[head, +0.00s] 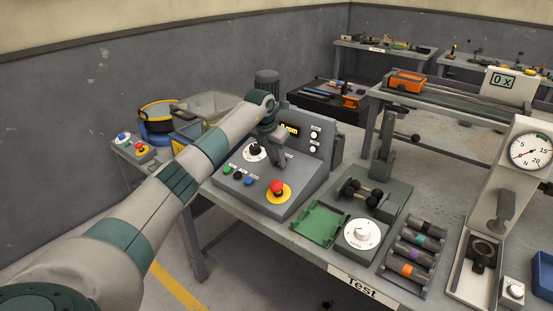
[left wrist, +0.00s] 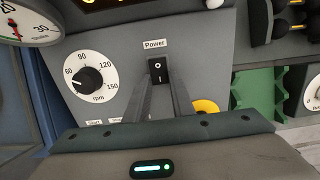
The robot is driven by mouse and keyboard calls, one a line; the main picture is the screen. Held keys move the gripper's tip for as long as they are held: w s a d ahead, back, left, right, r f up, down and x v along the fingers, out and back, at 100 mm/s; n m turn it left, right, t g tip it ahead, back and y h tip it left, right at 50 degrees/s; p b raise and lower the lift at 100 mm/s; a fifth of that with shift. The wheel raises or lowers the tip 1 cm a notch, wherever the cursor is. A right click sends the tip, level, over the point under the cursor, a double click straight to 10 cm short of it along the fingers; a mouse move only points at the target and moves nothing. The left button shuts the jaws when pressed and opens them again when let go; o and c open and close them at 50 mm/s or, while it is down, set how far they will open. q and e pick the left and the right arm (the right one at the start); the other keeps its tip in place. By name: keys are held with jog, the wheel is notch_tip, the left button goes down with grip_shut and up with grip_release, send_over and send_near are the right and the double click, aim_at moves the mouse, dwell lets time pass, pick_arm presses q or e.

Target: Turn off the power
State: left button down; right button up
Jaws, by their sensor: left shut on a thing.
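The control panel (head: 306,138) is a grey sloped box on the table. Its black rocker power switch (left wrist: 158,72), under a "Power" label (left wrist: 154,44), carries a circle mark at the top and a bar mark below. My left gripper (head: 277,150) is at the panel face, and its two fingers (left wrist: 160,84) are shut on the switch, one on each side. In the head view the gripper hides the switch. The rpm dial (left wrist: 90,80) is left of the switch. My right gripper is in neither view.
A red emergency button (head: 277,188) on a yellow disc and several small coloured buttons are low on the panel. A green tray (head: 318,222), a white dial (head: 362,233) and a gauge press (head: 528,150) stand to the right.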

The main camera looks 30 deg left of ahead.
pick_arm(q)
jog(key=shift+w+r+g, duration=0.15)
jog(key=shift+g, duration=0.25)
jog(key=shift+w+d+g, duration=0.1)
jog(key=shift+g, duration=0.3)
jog(key=shift+w+r+g, duration=0.1)
jog(key=shift+g, duration=0.4)
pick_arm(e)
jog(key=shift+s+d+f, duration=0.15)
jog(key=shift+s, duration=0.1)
pick_arm(q)
jog(key=c, duration=1.5)
grip_release()
